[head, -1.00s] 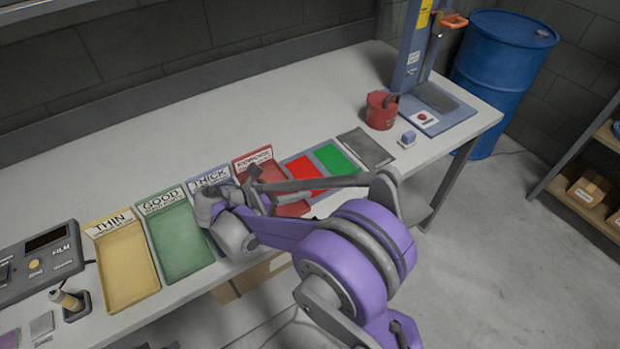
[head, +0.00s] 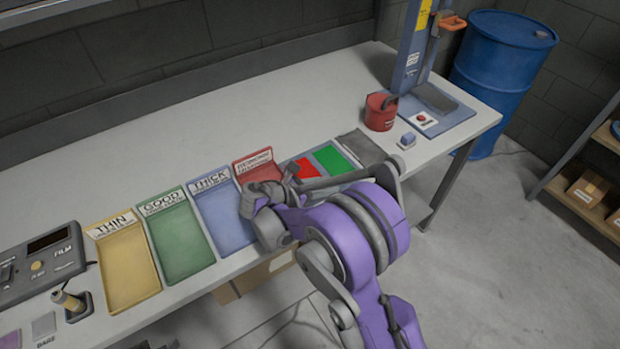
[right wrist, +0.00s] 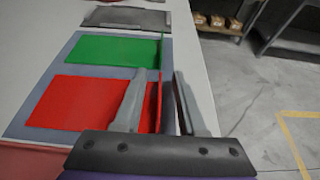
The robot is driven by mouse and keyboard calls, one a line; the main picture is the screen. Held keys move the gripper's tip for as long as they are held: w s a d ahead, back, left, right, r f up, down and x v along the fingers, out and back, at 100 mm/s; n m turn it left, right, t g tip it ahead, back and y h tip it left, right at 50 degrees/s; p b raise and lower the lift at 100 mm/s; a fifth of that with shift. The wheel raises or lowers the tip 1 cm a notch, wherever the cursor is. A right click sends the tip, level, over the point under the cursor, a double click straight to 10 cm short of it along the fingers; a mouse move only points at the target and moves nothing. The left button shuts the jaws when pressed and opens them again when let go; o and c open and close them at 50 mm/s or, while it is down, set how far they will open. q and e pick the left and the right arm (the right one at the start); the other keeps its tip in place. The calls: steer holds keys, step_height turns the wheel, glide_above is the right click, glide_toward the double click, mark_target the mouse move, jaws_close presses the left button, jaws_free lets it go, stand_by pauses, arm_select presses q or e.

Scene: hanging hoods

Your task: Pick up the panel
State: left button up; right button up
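A blue-grey board (head: 325,149) lies at the table's front edge with a red panel (head: 305,168) and a green panel (head: 334,157) on it. The right wrist view also shows the red panel (right wrist: 85,103) and the green panel (right wrist: 105,50). A thin upright strip, red near and green far, stands along the board's right edge there. My right gripper (right wrist: 163,76) is open, with its fingers apart on either side of this strip. I cannot tell whether they touch it. In the head view my arm hides its fingertips. My left gripper is out of view.
Labelled trays, yellow (head: 130,268), green (head: 178,241), blue (head: 226,222) and red (head: 257,168), line the front edge. A dark plate (head: 362,146), a red can (head: 381,112) and a blue stand (head: 452,120) are farther right. The back of the table is clear.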

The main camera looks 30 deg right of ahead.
jaws_close()
stand_by(1.4)
